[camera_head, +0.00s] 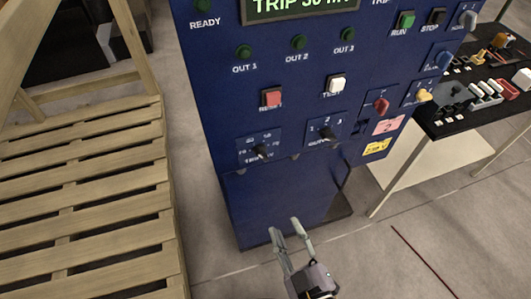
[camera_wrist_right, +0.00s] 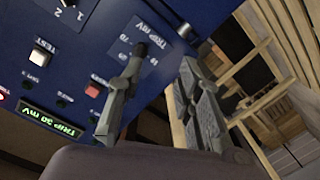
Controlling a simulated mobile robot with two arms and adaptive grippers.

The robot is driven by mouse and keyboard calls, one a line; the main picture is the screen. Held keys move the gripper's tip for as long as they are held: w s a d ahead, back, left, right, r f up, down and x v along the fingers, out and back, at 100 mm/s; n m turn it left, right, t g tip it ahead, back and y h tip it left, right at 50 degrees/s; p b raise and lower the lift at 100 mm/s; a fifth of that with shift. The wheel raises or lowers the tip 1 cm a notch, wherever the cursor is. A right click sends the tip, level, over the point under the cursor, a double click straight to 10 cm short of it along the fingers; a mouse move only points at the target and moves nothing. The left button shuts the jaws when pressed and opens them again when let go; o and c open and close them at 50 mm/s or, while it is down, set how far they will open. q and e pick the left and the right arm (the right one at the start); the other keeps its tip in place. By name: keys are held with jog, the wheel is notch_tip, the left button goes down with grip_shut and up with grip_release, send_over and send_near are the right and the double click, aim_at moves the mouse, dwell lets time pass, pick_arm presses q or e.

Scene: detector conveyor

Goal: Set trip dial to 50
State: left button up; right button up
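The trip dial (camera_head: 262,150) is a black knob on a labelled plate low on the left of the blue cabinet front. In the right wrist view, which is turned upside down, the trip dial (camera_wrist_right: 140,48) shows just beyond one fingertip. My right gripper (camera_head: 286,227) is open and empty, below the dial in the head view and apart from it. Its spread fingers also show in the right wrist view (camera_wrist_right: 163,65). The display (camera_wrist_right: 52,120) appears to read TRIP 30 mV; its top is cut off in the head view (camera_head: 300,8). My left gripper is not in view.
Right of the trip dial is another black dial (camera_head: 325,132). Above are a red button (camera_head: 271,97) and a white TEST button (camera_head: 336,83). A wooden pallet structure (camera_head: 85,200) stands at left, a black-topped table (camera_head: 455,122) at right. Floor in front is clear.

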notch_tip(320, 180, up, 4)
jog(key=t, duration=0.1)
jog(key=p, duration=0.4)
send_near(264, 158)
jog(key=x, duration=0.8)
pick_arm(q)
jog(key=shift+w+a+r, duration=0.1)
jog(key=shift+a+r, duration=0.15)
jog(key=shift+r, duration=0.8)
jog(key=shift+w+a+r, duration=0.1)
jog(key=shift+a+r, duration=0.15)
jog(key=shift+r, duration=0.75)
pick_arm(e)
jog(key=shift+w+a, duration=0.25)
jog(key=shift+w, duration=0.4)
jog(key=shift+c, duration=0.3)
grip_shut()
